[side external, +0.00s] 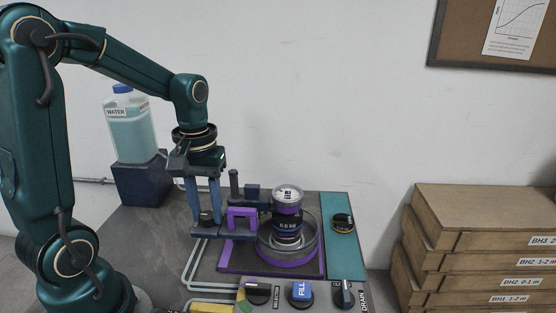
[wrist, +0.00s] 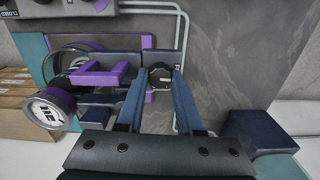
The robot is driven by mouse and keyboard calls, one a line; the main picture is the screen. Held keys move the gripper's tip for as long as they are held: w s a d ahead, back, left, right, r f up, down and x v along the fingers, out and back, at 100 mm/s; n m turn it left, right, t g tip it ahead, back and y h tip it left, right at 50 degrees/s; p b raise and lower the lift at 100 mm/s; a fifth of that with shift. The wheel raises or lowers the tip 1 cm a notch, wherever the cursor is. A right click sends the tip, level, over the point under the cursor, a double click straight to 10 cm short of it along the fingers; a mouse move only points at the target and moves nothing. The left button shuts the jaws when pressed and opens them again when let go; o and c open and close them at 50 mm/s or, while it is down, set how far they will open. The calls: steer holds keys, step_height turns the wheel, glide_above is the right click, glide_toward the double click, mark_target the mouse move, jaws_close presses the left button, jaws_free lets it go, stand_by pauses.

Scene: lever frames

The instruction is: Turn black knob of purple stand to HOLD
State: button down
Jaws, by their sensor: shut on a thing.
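The purple stand has a purple base plate (side external: 231,257), a purple bracket (side external: 242,212) and a dark blue beam. Its black knob (side external: 206,217) sits at the beam's left end, low between the blue fingers of my gripper (side external: 204,208). In the wrist view the black knob (wrist: 160,74) shows between the two fingertips of my gripper (wrist: 160,82), which is shut on it. Small marks lie beside the knob, but I cannot read them, so its setting is unclear. The purple bracket (wrist: 99,79) lies left of the fingers there.
A front panel carries a FILL button (side external: 300,292) and dark knobs. A water jug (side external: 130,125) stands on a dark block (side external: 140,180) behind left.

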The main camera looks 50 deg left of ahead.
mark_target(207, 215)
steer(key=m, duration=0.7)
steer(key=shift+m, duration=0.3)
steer(key=m, duration=0.6)
steer(key=shift+m, duration=0.4)
steer(key=c, duration=0.8)
jaws_free()
steer(key=shift+c, duration=0.2)
steer(key=shift+r, duration=2.6)
